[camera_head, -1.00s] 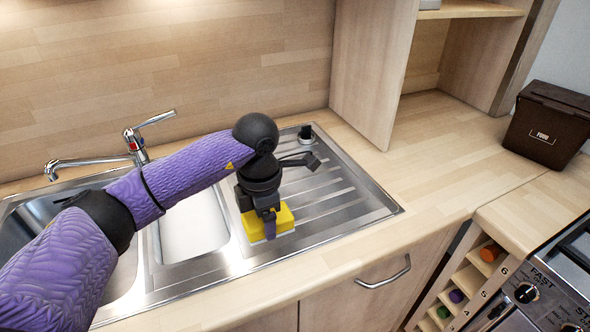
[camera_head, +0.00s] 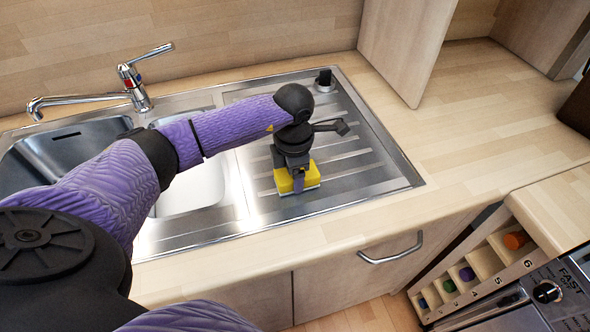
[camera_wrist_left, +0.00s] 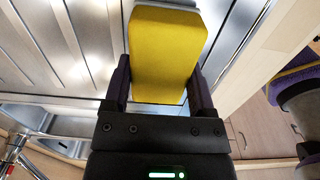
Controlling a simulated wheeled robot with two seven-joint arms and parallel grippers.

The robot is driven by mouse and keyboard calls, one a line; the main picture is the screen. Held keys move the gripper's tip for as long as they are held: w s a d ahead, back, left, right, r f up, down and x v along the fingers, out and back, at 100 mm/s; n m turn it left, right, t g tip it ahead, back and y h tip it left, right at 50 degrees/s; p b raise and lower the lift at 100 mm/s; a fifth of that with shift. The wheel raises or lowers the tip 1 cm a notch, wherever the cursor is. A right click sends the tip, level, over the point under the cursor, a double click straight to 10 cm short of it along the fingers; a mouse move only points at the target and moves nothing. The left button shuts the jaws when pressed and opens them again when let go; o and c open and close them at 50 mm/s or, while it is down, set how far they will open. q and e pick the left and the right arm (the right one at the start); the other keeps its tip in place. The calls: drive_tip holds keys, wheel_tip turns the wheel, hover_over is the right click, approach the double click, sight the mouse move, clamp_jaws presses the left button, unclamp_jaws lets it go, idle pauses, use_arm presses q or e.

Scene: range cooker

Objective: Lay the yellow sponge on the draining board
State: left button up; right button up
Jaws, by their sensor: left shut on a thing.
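The yellow sponge (camera_head: 309,179) is between the fingers of my left gripper (camera_head: 297,183), which is shut on it. In the head view the sponge is at the front part of the draining board (camera_head: 350,150), the ridged steel area right of the sink bowls. The left wrist view shows the sponge (camera_wrist_left: 165,50) flat between the two fingers of the gripper (camera_wrist_left: 158,85), with the ridged steel beyond it. Whether the sponge's underside touches the steel is hard to tell. My right gripper is not in view.
The sink bowls (camera_head: 190,190) and the tap (camera_head: 132,85) are to the left. A small black-topped fitting (camera_head: 325,80) stands at the board's back edge. Wooden worktop (camera_head: 470,110) lies clear to the right. A rack with several coloured items (camera_head: 490,262) is at the lower right.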

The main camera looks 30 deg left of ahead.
use_arm(q)
drive_tip(key=shift+f, duration=0.25)
drive_tip(key=o, duration=1.1)
wheel_tip(320, 180, up, 12)
drive_tip(key=shift+r+p, duration=0.15)
drive_tip(key=shift+p, duration=0.95)
